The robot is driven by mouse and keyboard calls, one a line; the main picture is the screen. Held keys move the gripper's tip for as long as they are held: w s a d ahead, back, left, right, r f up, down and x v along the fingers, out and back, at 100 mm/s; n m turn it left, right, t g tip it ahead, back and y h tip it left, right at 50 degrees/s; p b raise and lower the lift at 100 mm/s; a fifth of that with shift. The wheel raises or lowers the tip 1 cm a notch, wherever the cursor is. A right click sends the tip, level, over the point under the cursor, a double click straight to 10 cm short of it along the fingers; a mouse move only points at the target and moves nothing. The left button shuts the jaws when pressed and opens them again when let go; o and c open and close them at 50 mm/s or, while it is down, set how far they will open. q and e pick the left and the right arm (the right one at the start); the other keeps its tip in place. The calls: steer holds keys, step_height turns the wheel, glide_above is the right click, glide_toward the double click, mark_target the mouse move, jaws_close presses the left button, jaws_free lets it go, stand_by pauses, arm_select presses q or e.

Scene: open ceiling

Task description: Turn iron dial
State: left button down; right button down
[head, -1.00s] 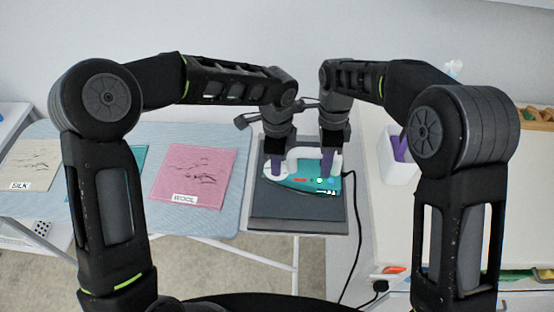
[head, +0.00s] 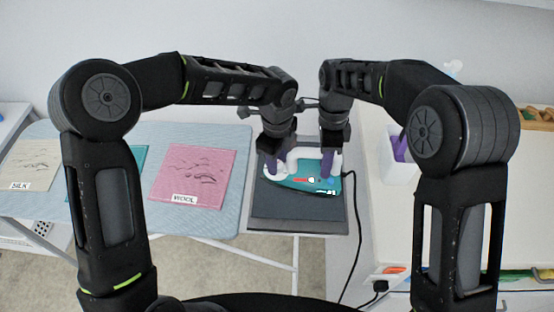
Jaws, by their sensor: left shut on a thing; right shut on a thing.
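A teal and white iron (head: 298,184) lies on its side on a dark grey rest (head: 300,206) at the end of the ironing board. My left gripper (head: 270,168) is shut on the left part of the iron, by its white handle (head: 291,158). My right gripper (head: 331,165) is shut on the right part of the iron, at or near the dial. The purple fingers hide their exact contact points, and the dial itself cannot be made out clearly.
A blue ironing board (head: 225,187) carries a pink WOOL cloth (head: 187,176), a teal cloth and a beige SILK cloth (head: 30,164). The iron's black cord (head: 354,235) hangs down to the right. A white table (head: 400,220) with a white holder stands at right.

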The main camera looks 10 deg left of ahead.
arm_select(q)
steer(key=c, duration=1)
jaws_free()
steer(key=shift+c, duration=0.2)
steer(key=shift+n, duration=0.3)
